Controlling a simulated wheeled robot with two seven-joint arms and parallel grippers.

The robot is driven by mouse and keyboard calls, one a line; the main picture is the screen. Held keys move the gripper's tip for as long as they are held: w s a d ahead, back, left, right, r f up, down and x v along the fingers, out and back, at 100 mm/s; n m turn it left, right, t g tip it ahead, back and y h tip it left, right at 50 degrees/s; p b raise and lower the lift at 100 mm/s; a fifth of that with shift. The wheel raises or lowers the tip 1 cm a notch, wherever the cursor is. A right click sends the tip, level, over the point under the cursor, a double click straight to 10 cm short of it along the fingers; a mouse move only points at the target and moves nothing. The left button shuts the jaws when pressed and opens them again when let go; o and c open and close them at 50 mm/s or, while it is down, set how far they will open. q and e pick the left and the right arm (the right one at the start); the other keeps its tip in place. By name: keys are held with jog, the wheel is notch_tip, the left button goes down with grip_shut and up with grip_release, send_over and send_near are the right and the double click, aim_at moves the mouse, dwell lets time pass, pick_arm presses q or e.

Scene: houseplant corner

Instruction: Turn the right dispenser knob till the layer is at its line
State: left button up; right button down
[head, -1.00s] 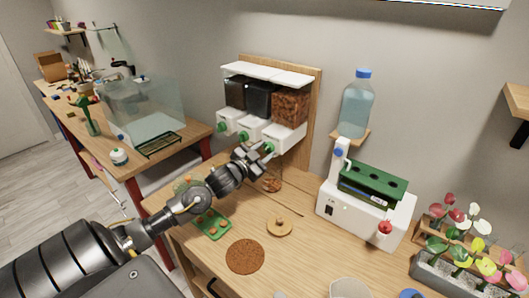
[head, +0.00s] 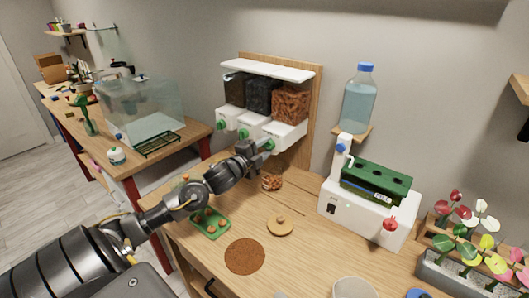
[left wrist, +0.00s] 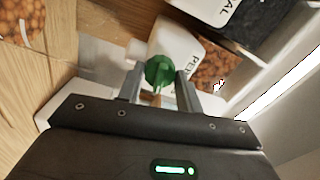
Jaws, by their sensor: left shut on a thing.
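The right dispenser (head: 291,104) holds brown pellets and hangs at the right end of the wooden wall board. Its green knob (head: 269,146) sits on the white front; in the left wrist view the knob (left wrist: 158,73) is between the two fingers. My left gripper (head: 259,150) is shut on this knob (left wrist: 160,88). Below the outlet stands a clear container with a layer of brown pellets (head: 271,183); it shows partly at the top left of the left wrist view (left wrist: 22,22). I cannot make out a line on it. My right gripper is not in view.
Two more dispensers (head: 248,92) with green knobs adjoin on the left. A green tray (head: 211,224), a wooden lid (head: 280,226) and a round brown mat (head: 245,257) lie on the table. A white machine (head: 366,212) stands right, below a water bottle (head: 358,98).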

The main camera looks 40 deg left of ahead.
pick_arm(q)
jog(key=shift+m+b, duration=0.35)
jog(key=shift+m, duration=0.45)
jog(key=o, duration=1)
jog(key=shift+s, duration=0.15)
jog(key=s+b, duration=0.2)
jog(key=s, duration=0.8)
jog(key=shift+s+d+b, duration=0.15)
jog(key=shift+s+b, duration=0.15)
